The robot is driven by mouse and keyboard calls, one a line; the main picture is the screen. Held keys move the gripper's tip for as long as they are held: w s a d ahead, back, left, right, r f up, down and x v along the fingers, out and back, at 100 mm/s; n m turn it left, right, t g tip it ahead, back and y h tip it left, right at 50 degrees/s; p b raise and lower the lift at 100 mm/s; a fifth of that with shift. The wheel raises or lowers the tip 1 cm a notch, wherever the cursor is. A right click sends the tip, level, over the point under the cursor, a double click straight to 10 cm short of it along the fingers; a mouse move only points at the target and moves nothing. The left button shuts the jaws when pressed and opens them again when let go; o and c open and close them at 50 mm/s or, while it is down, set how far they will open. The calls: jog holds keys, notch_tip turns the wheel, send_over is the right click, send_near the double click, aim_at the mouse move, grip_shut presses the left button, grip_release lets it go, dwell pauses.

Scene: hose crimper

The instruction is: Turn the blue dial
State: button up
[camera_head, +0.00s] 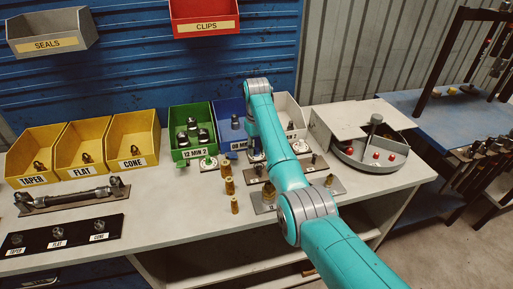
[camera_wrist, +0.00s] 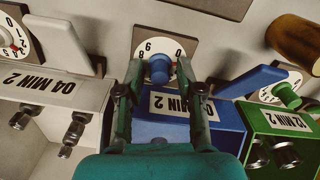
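The blue dial (camera_wrist: 159,68) shows in the wrist view as a round blue knob on a white numbered face (camera_wrist: 150,48), mounted on a grey-brown plate. My gripper (camera_wrist: 160,78) reaches up from below, with one finger on each side of the knob. The fingers look apart, with gaps beside the knob, so it seems open and not clamped. Whether the tips surround the knob or hover above it is hard to tell. In the head view my arm hides the gripper and the blue dial.
The blue bin (camera_wrist: 226,130) lies beneath my fingers. A green dial (camera_wrist: 286,95) and green bin (camera_wrist: 263,116) are on the right. A white bin (camera_wrist: 36,145) and red-marked dial (camera_wrist: 14,42) are on the left. A brass fitting (camera_wrist: 294,42) stands nearby.

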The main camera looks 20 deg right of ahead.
aim_at(256, 148)
jog(key=shift+r, duration=3.75)
